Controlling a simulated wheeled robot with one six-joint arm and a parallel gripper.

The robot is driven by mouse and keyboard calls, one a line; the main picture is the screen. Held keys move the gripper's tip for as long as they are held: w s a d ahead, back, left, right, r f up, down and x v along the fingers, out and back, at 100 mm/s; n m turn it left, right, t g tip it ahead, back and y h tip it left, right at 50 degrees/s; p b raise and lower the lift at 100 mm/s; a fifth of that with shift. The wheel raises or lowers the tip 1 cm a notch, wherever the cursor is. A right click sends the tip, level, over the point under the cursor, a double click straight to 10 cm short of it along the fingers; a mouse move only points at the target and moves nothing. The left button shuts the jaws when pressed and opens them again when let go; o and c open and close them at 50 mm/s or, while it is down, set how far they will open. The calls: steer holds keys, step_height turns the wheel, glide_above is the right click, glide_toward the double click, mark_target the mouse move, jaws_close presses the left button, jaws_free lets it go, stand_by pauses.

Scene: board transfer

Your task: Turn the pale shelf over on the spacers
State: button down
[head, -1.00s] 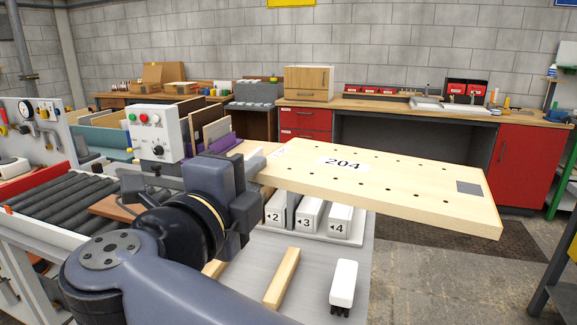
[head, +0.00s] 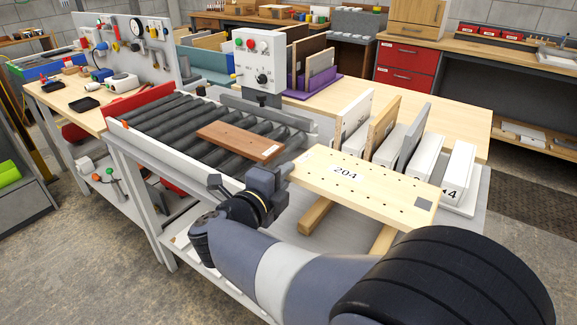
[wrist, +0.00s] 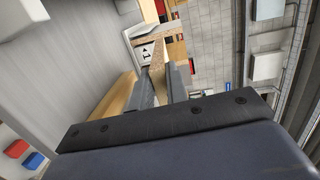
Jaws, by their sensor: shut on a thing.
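The pale shelf (head: 345,190) is a long light-wood board marked 204, with rows of small holes and a grey patch on its upward face. It lies about level over the two wooden spacers (head: 317,214), whose near ends stick out below its front edge; the right one (head: 382,241) is partly behind my arm. My gripper (head: 284,176) is shut on the shelf's left end. In the wrist view my gripper (wrist: 162,88) has the board's edge between its fingers. I cannot tell whether the shelf touches the spacers.
A brown board (head: 240,141) lies on the roller conveyor (head: 165,125) to the left. Upright panels (head: 382,128) and white numbered blocks (head: 458,175) stand close behind the shelf. A control box (head: 257,60) rises behind the conveyor. Floor is free at the left front.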

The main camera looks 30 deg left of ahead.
steer(key=shift+f+b, duration=2.5)
steer(key=shift+f, duration=1.15)
steer(key=shift+f+t+b, duration=0.6)
steer(key=shift+f+b, duration=0.2)
steer(key=shift+b, duration=1)
steer(key=shift+s, duration=0.1)
steer(key=c, duration=1.3)
jaws_free()
steer(key=shift+s, duration=1.5)
